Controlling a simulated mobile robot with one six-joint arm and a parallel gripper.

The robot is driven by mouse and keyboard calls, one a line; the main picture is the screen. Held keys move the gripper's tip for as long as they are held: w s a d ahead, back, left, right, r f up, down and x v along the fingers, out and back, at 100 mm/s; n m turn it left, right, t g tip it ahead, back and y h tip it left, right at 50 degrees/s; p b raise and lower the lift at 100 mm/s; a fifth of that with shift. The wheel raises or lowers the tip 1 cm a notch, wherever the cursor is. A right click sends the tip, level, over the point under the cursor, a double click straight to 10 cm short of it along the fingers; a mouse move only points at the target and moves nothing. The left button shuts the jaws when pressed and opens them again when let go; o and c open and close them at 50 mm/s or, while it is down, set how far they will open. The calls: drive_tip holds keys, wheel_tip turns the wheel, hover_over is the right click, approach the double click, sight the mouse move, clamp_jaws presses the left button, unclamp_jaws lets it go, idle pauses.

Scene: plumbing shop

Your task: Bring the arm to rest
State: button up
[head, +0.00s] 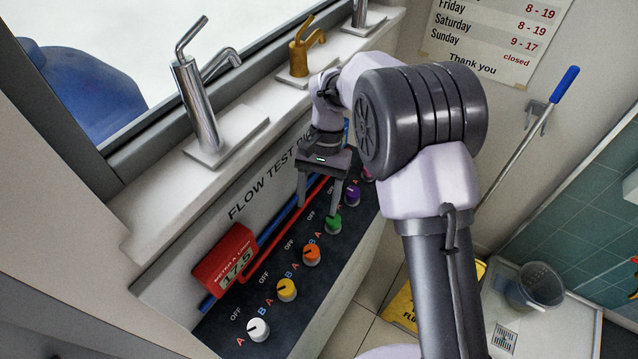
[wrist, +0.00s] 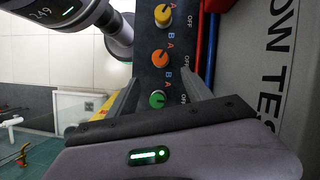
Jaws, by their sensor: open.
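My gripper (head: 320,192) is open and points down over the dark knob panel (head: 277,316) in the head view. Its fingers are above and near the green knob (head: 333,224). In the wrist view the gripper (wrist: 160,92) shows its two fingers spread apart, with the green knob (wrist: 157,99) between them in the picture. Nothing is held. I cannot tell whether a finger touches the knob. My arm reaches from the lower right up and over to the panel.
White (head: 258,329), yellow (head: 287,290), orange (head: 311,255) and purple (head: 352,196) knobs line the panel. A red meter (head: 226,262) reads 17.5. Faucets (head: 198,110) stand on the ledge above. A bucket (head: 535,288) stands at right.

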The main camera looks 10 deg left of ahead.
drive_tip(key=shift+v, duration=1.5)
drive_tip(key=s+d+r+m+t+y+b, duration=0.1)
drive_tip(key=s+d+r+t+b, duration=0.25)
drive_tip(key=d, duration=0.25)
drive_tip(key=s+d+r+t+y+b, duration=0.1)
drive_tip(key=s+d+r+t+b, duration=0.1)
drive_tip(key=s+d+r+b, duration=0.3)
drive_tip(key=s+d+f+m+t+b, duration=0.1)
drive_tip(key=s+d+f+t+b, duration=0.1)
drive_tip(key=s, duration=0.3)
drive_tip(key=s+d+f+m+t+b, duration=0.1)
drive_tip(key=s+d+f+t+b, duration=0.1)
drive_tip(key=s+d, duration=0.3)
drive_tip(key=shift+s+f+t+h+b, duration=0.35)
drive_tip(key=shift+s+f+b, duration=0.1)
drive_tip(key=shift+b, duration=0.25)
